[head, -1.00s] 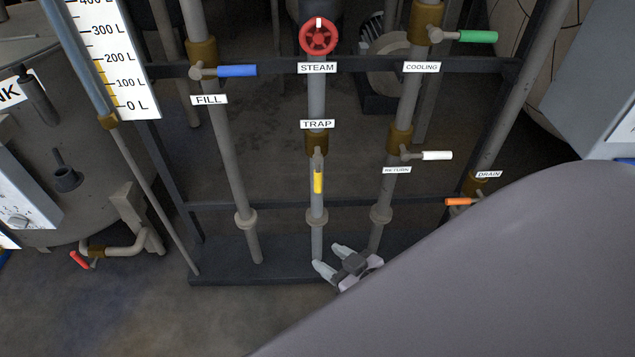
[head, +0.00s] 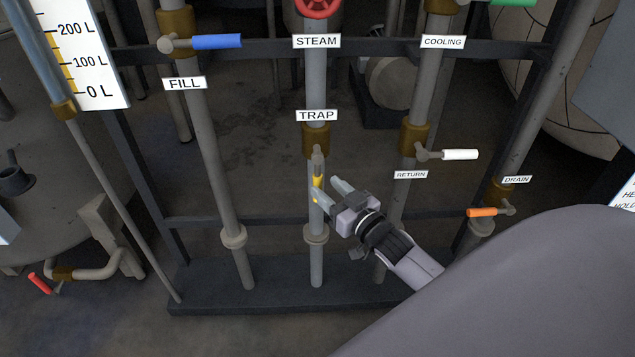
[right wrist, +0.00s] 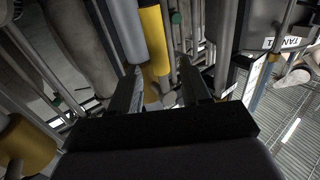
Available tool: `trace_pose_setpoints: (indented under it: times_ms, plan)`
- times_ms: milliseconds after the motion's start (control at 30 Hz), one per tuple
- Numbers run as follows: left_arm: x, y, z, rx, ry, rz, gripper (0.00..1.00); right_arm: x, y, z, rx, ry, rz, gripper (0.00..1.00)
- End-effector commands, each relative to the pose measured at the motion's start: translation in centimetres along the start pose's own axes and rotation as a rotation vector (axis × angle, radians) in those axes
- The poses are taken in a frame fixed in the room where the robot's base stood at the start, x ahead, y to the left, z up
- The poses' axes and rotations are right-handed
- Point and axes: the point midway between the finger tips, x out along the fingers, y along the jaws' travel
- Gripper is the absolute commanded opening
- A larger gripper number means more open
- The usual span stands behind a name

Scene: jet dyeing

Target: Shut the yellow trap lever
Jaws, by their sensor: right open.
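The yellow trap lever (head: 317,181) points down along the vertical pipe below the TRAP label (head: 316,115) in the head view. Its grey arm meets the pipe just under the brass valve body (head: 316,138). My right gripper (head: 326,188) is open at the lever, coming from the lower right. One fingertip covers the lever's lower part and the other is to its right. In the right wrist view a yellow piece (right wrist: 154,40), which looks like the lever, shows between and beyond the open fingers (right wrist: 160,88). Contact cannot be told. My left gripper is out of view.
The white RETURN lever (head: 460,154) and orange DRAIN lever (head: 482,212) are to the right. The blue FILL lever (head: 216,41) is at upper left. The red STEAM wheel (head: 318,6) is above. A dark cross rail (head: 200,221) runs behind the pipes.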

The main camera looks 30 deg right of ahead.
Motion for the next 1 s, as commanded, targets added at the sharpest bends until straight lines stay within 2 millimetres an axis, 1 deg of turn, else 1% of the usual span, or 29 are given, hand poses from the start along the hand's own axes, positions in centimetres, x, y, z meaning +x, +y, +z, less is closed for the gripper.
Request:
trace_pose_setpoints:
  times_ms: [33,100,300,500,767,800,867,900,1000]
  plan:
    - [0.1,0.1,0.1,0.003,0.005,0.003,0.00,0.8,0.0,0.1,-0.001,0.003,0.000,0.47]
    - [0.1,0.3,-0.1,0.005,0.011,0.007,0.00,1.8,0.0,0.1,-0.002,0.003,0.000,0.47]
    - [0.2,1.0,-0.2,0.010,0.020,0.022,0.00,3.8,0.0,0.1,0.000,0.000,0.000,0.47]
    - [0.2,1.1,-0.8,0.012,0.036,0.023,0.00,4.7,0.0,0.1,0.000,-0.001,0.000,0.47]
    - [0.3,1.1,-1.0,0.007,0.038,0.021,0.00,4.7,0.0,0.1,0.000,-0.001,0.000,0.47]
    - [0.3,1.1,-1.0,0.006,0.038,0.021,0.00,4.7,0.0,0.1,0.000,-0.001,0.000,0.34]
    - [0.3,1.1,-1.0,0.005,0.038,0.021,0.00,4.7,0.0,0.1,0.000,-0.001,0.000,0.14]
    - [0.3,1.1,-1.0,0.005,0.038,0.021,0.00,4.7,0.0,0.1,0.000,-0.001,0.000,0.01]
    - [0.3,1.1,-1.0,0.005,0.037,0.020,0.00,4.7,0.0,0.1,0.000,-0.001,0.000,0.00]
